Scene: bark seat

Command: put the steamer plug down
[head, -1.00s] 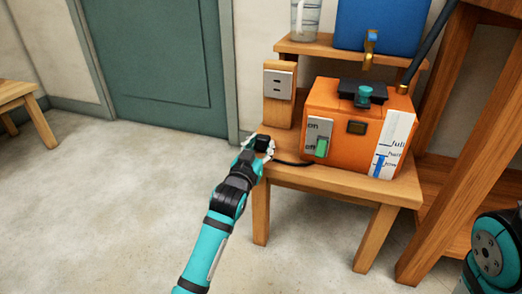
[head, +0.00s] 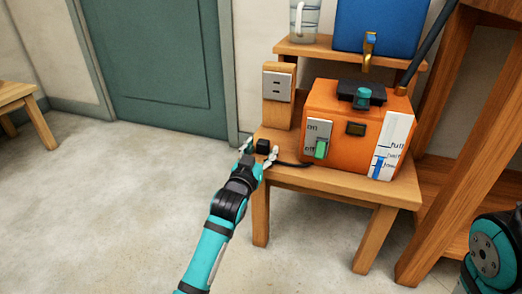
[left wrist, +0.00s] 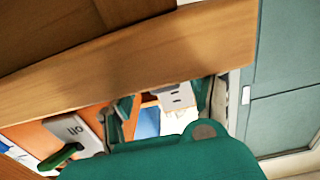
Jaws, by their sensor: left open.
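The steamer plug (head: 263,146) is a small black block resting on the left end of the low wooden table (head: 350,185), with its black cord (head: 294,164) running right towards the orange steamer (head: 343,130). My left gripper (head: 260,150) is open, its pale fingertips spread on either side of the plug and apart from it. The left wrist view shows the table's wooden edge (left wrist: 140,75) close up and part of the steamer's switch panel (left wrist: 70,133); the plug cannot be made out there. Only a part of my right arm shows at the lower right; its gripper is out of view.
An outlet (head: 278,86) on a wooden post stands behind the plug. A blue tank (head: 377,25) with a brass tap and a glass jug (head: 304,20) stand on the raised shelf. A tall wooden frame (head: 440,170) is at right.

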